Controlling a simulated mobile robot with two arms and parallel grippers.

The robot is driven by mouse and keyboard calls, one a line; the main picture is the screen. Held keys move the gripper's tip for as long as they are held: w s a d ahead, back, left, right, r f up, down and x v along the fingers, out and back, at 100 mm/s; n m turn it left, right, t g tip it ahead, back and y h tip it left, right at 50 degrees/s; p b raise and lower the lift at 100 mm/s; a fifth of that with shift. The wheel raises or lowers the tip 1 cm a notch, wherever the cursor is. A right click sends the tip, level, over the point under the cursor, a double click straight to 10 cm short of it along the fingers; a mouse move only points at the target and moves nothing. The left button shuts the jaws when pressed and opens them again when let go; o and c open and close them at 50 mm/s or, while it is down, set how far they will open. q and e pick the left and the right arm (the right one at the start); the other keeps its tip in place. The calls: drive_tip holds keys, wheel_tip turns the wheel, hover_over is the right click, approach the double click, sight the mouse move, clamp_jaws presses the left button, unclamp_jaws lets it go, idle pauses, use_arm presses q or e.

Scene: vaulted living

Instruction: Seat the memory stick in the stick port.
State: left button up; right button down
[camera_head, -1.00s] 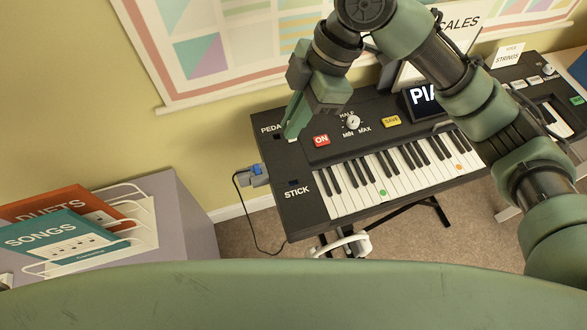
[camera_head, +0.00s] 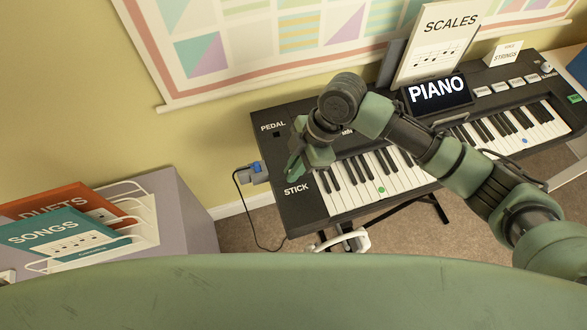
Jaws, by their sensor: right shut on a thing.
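The black keyboard (camera_head: 305,215) stands on a stand against the wall. The white STICK label (camera_head: 297,189) is on its left end panel; my right gripper hides the area just above it, where the stick port may be. My right gripper (camera_head: 293,169) is over this panel with its fingertips close to the label, pointing down and left. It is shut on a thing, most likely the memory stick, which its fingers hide. I cannot tell whether what it holds touches the panel. My left gripper is not in view.
A grey and blue plug (camera_head: 254,173) with a black cable sits at the keyboard's left edge. The PEDAL label (camera_head: 273,126) is farther back. The SCALES sheet (camera_head: 437,42) stands behind the PIANO screen (camera_head: 437,92). A grey cabinet (camera_head: 188,215) with songbooks is at left.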

drive_tip(key=shift+f, duration=0.5)
drive_tip(key=shift+f, duration=0.15)
drive_tip(key=c, duration=1.6)
unclamp_jaws()
drive_tip(key=shift+o, duration=0.2)
drive_tip(key=v, duration=1.2)
drive_tip(key=shift+r+b, duration=0.25)
drive_tip(key=shift+b, duration=0.1)
